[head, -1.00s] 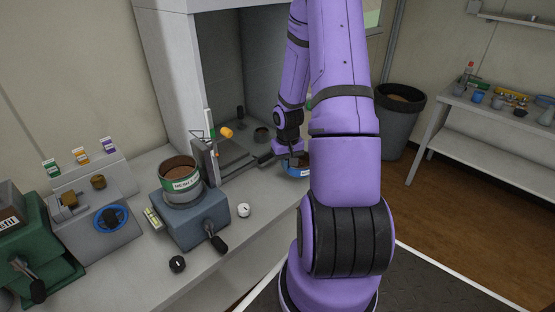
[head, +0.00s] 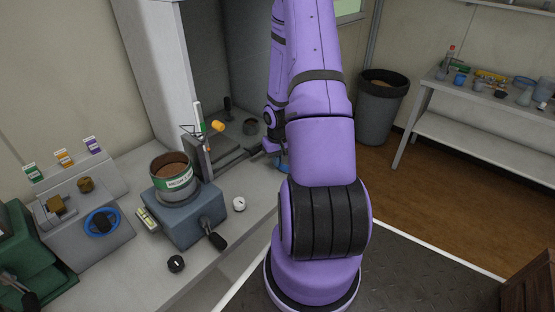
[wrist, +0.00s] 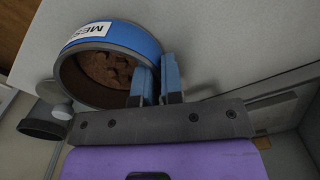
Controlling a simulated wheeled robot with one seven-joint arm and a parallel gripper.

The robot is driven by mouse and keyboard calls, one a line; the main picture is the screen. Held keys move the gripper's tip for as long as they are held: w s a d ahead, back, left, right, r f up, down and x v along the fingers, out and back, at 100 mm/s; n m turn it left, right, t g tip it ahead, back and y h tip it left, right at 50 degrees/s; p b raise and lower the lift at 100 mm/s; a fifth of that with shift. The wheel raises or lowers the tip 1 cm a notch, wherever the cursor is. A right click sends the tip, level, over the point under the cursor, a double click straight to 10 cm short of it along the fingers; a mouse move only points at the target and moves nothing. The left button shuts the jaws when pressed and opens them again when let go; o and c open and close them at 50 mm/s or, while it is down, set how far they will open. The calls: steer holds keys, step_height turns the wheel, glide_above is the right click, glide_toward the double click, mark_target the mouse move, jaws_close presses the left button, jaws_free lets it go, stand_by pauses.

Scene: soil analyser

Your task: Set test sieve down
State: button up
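The test sieve is a round pan with a blue outer band (wrist: 135,36), a white label and brown soil inside. It fills the upper left of the wrist view. In the head view only a small blue part of it (head: 282,163) shows behind my arm. My gripper (wrist: 160,72) has its two blue fingers on either side of the sieve's wall, one inside and one outside, and is shut on it. The sieve is over or on the pale bench top (wrist: 225,45). I cannot tell whether it touches the bench.
A second sieve with a green label (head: 177,181) stands on a blue-grey device (head: 190,216). A grey fume enclosure (head: 155,70) stands behind. A bin (head: 382,105) stands right.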

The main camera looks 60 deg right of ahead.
steer(key=o, duration=0.4)
steer(key=shift+r, duration=0.1)
step_height(320, 180, up, 12)
steer(key=w+a+r+n+t+h, duration=0.2)
steer(key=w+a+r+n, duration=0.1)
steer(key=a+r, duration=1.45)
steer(key=s+a+r+n+t, duration=0.1)
steer(key=s+a+r, duration=0.3)
steer(key=s+a+r+n+t+y, duration=0.1)
steer(key=s+a+r, duration=0.3)
steer(key=a, duration=0.1)
steer(key=s+a+r+n+t+y, duration=0.1)
steer(key=s+a+r, duration=0.3)
steer(key=a, duration=0.1)
steer(key=shift+s+r, duration=0.15)
steer(key=shift+s, duration=0.25)
